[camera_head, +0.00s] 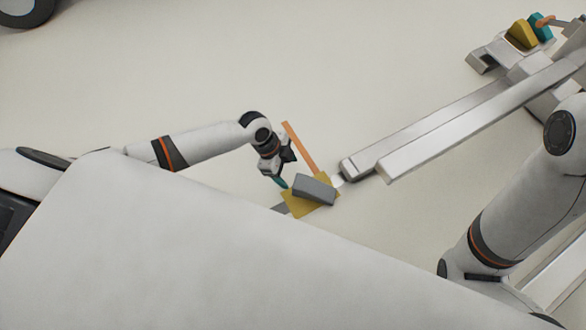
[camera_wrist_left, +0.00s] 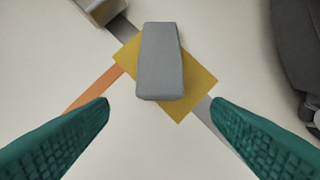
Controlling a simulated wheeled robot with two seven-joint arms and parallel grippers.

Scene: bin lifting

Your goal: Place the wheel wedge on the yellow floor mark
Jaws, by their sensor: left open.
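The grey wheel wedge (camera_head: 314,190) lies on the yellow floor mark (camera_head: 297,206) in the head view, and it covers the middle of the mark. In the left wrist view the wedge (camera_wrist_left: 160,65) also sits over the yellow mark (camera_wrist_left: 197,82), with its far end past the mark's upper edge. My left gripper (camera_head: 279,180) is just left of the wedge in the head view. In the left wrist view its teal fingers (camera_wrist_left: 160,105) are wide apart with nothing between them, and the wedge lies beyond the tips. My right arm shows at the right, but its gripper is not in view.
An orange strip (camera_head: 299,147) and a grey strip (camera_head: 280,208) on the floor meet the mark. Long metal forks (camera_head: 480,115) end just right of the wedge. A yellow block (camera_head: 521,34) and a teal block (camera_head: 541,28) are at the upper right. The upper-left floor is mostly clear.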

